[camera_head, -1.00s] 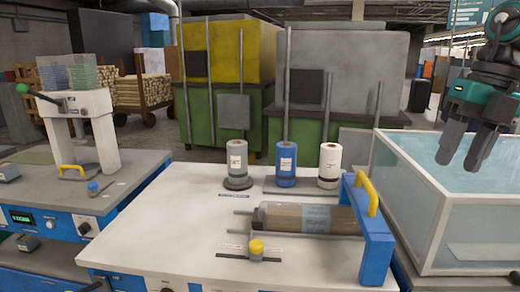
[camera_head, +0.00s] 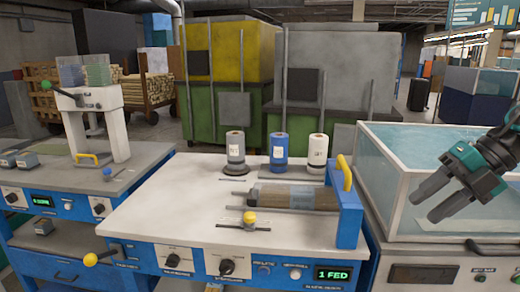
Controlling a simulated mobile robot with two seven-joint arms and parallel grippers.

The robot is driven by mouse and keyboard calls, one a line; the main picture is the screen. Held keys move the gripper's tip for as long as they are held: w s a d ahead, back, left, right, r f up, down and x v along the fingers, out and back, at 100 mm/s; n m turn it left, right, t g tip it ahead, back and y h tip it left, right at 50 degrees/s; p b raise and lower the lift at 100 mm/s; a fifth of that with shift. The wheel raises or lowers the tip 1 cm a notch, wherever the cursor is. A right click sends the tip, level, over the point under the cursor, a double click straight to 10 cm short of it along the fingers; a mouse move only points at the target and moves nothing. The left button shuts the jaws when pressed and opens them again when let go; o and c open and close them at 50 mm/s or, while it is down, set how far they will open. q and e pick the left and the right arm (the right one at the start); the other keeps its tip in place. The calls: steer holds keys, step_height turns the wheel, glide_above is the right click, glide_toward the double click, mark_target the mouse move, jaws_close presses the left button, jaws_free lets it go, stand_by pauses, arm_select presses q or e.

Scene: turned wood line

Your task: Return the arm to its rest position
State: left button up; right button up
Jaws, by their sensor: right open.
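My right gripper (camera_head: 427,205) comes in from the right edge, dark grey with a teal wrist. It is open and empty, with its two fingers pointing down and left. In the picture it overlaps the front of the glass-walled tank (camera_head: 400,165); I cannot tell its exact height over it. My left gripper is not in view.
The white-topped bench (camera_head: 150,215) bears a brown cylinder (camera_head: 290,197) in a blue end frame (camera_head: 349,215), plus grey (camera_head: 235,148), blue (camera_head: 278,150) and white (camera_head: 317,152) spools. A lever press (camera_head: 110,125) stands on the left bench. Open floor shows behind the tank.

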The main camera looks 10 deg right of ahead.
steer(key=s+a+f+m+t+p, duration=0.1)
steer(key=a+f+m+t, duration=0.2)
steer(key=f+m+t, duration=0.6)
steer(key=s+a+f+m+t, duration=0.1)
steer(key=a+f+m+t, duration=0.15)
steer(key=f+m, duration=0.7)
steer(key=s+a+f+m+g+h, duration=0.1)
steer(key=s+a+f+m+h, duration=0.1)
steer(key=s+a+f+m, duration=0.3)
steer(key=s+a+f+m+g+h+p, duration=0.1)
steer(key=s+a+f+m+g+h, duration=0.1)
steer(key=a+f, duration=0.9)
steer(key=s+m+h, duration=0.1)
steer(key=s+m, duration=0.1)
steer(key=s, duration=0.1)
steer(key=shift+m, duration=0.35)
steer(key=shift+g, duration=0.25)
steer(key=shift+f, duration=0.1)
steer(key=shift+w, duration=0.1)
